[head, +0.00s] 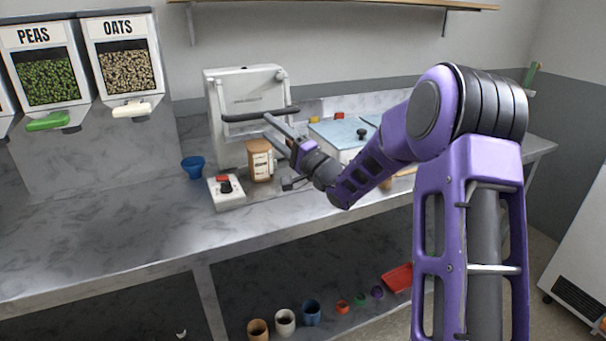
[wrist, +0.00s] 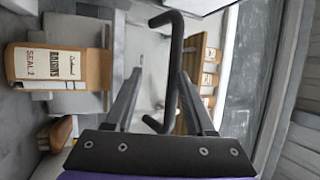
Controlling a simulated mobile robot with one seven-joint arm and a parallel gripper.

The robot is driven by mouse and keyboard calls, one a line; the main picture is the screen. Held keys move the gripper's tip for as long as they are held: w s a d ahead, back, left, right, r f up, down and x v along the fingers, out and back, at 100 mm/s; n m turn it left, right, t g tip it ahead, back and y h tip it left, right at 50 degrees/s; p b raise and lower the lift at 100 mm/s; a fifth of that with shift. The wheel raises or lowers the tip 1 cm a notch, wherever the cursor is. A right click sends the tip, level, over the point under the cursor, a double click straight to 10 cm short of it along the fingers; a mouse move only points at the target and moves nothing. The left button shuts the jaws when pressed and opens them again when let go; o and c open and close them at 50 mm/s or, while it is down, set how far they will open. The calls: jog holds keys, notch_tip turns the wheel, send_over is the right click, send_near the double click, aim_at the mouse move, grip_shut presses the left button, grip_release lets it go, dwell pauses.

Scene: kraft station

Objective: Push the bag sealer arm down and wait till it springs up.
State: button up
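The bag sealer (head: 232,92) is a pale grey upright machine on the counter. Its arm is a dark horizontal bar (head: 245,117) across the front, held out on side links. In the wrist view the bar (wrist: 175,62) runs top to bottom with bent ends. My gripper (head: 270,128) is at the right half of the bar, in front of the sealer. In the wrist view my gripper (wrist: 160,75) has its two fingers apart, with the bar showing between and beyond them. I see no contact, and the exact gap to the bar is unclear.
A brown paper bag (head: 260,160) with a white label stands before the sealer. A control box (head: 226,192) with a red switch and black knob is in front, a blue cup (head: 192,167) at left. A blue-topped device (head: 340,133) stands right. The left counter is clear.

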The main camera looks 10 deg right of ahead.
jog(key=shift+s+d+f, duration=0.85)
jog(key=shift+d+f, duration=0.25)
jog(key=shift+f, duration=0.45)
jog(key=shift+s+d+f, duration=0.9)
jog(key=shift+d+f, duration=0.15)
jog(key=shift+f, duration=0.45)
jog(key=shift+s+d+f, duration=0.85)
jog(key=shift+d+f, duration=0.25)
jog(key=shift+f, duration=0.45)
jog(key=v, duration=1.7)
jog(key=shift+s, duration=0.2)
jog(key=shift+f, duration=0.1)
